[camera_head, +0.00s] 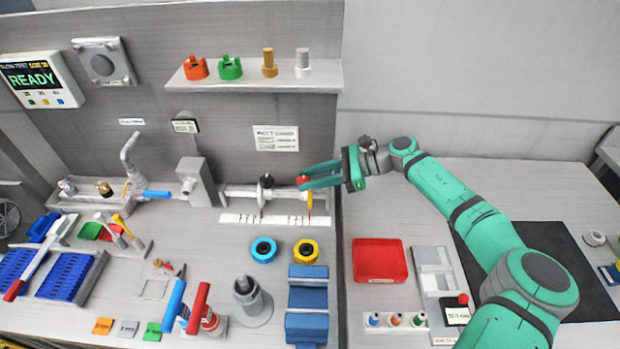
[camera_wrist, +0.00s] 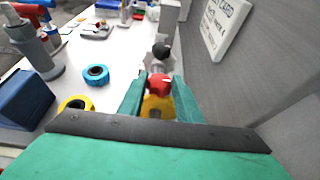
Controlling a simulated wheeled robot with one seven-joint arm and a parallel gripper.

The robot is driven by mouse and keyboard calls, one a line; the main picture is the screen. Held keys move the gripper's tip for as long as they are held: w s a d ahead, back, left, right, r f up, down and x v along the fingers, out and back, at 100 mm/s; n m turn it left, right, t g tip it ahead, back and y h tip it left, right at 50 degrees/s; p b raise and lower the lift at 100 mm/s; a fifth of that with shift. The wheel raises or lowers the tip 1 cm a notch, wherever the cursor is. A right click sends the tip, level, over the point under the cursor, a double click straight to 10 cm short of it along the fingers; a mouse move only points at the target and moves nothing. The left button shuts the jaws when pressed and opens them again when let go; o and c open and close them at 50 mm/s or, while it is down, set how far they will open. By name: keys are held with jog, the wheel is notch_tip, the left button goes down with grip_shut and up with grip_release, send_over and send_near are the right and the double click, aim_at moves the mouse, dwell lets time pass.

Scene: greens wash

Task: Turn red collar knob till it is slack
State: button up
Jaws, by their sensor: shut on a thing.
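The red collar knob (camera_wrist: 158,84) sits on top of a yellow collar (camera_wrist: 157,107) at the right end of the horizontal rod on the bench. In the head view the knob (camera_head: 302,180) is partly covered by the fingers. My gripper (camera_wrist: 160,88) comes in from the right, its green fingers shut on the red knob, one on each side. The gripper also shows in the head view (camera_head: 301,184). A black knob (camera_head: 266,181) stands on the same rod to the left, apart from my fingers.
A white scale strip (camera_head: 240,219) with marks lies below the rod. A blue ring (camera_head: 263,249) and a yellow ring (camera_head: 306,250) lie in front. A card (camera_head: 276,138) is on the wall behind. A shelf (camera_head: 220,82) with coloured parts hangs above. A red tray (camera_head: 380,261) is at right.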

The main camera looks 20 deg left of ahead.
jog(key=shift+s+a+m, duration=0.1)
jog(key=shift+s+m, duration=0.1)
jog(key=shift+m, duration=0.1)
jog(key=m+t, duration=0.1)
jog(key=t, duration=0.1)
jog(key=m+t, duration=0.1)
jog(key=shift+s+m+y, duration=0.25)
jog(key=shift+m+y, duration=0.05)
jog(key=m+t, duration=0.1)
jog(key=t, duration=0.1)
jog(key=m+t, duration=0.2)
jog(key=shift+s+a, duration=0.15)
jog(key=shift+s, duration=0.05)
jog(key=shift+s+a+m+t+h, duration=0.1)
jog(key=shift+s+m+t+h, duration=0.1)
jog(key=shift+m+t+h, duration=1.5)
jog(key=shift+m+t, duration=0.9)
jog(key=shift+m+t+h, duration=0.5)
jog(key=shift+m+t, duration=0.1)
jog(key=o, duration=1)
jog(key=shift+o, duration=0.2)
